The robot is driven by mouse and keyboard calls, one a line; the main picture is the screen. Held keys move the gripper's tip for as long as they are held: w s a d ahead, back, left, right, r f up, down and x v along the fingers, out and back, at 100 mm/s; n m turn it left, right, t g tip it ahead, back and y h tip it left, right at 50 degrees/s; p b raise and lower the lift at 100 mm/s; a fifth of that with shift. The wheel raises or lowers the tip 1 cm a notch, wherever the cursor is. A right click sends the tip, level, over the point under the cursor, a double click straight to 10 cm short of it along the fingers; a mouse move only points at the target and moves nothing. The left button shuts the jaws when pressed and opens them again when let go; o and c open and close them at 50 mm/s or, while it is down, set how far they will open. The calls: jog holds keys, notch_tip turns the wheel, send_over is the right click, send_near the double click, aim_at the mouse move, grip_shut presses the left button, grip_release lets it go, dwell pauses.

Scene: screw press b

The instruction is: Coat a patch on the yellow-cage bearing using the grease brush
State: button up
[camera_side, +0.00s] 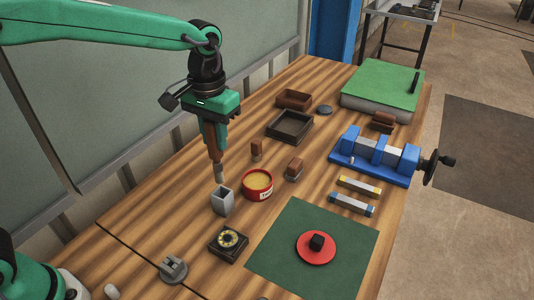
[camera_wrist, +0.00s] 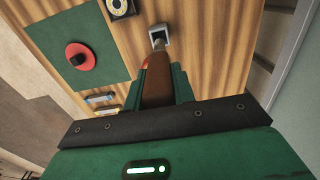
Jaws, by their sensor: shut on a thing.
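My gripper (camera_side: 214,138) is shut on the grease brush, whose brown handle (camera_side: 216,146) points down and whose pale lower end (camera_side: 219,174) hangs at the mouth of a grey square cup (camera_side: 222,202). I cannot tell whether the tip is inside the cup. In the wrist view the brush handle (camera_wrist: 158,82) runs from my gripper toward the cup (camera_wrist: 159,32). The yellow-cage bearing (camera_side: 228,239) lies on a dark square block in front of the cup; it also shows at the top of the wrist view (camera_wrist: 119,5). A red tin of yellow grease (camera_side: 258,183) stands right of the cup.
A green mat (camera_side: 280,245) with a red disc (camera_side: 316,248) and black knob lies at front right. A blue vise (camera_side: 375,155), two bars (camera_side: 352,205), small brown-topped blocks (camera_side: 294,168) and dark trays (camera_side: 290,126) stand beyond. A grey fixture (camera_side: 173,267) sits at front left.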

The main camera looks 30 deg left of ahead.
jog(key=shift+w, duration=0.15)
jog(key=w+d, duration=0.4)
jog(key=w, duration=0.5)
jog(key=shift+w, duration=0.35)
jog(key=shift+f, duration=0.3)
jog(key=shift+f, duration=3.5)
dwell(0.6)
jog(key=shift+r, duration=0.15)
notch_tip(320, 180, up, 7)
dwell(1.1)
dwell(0.5)
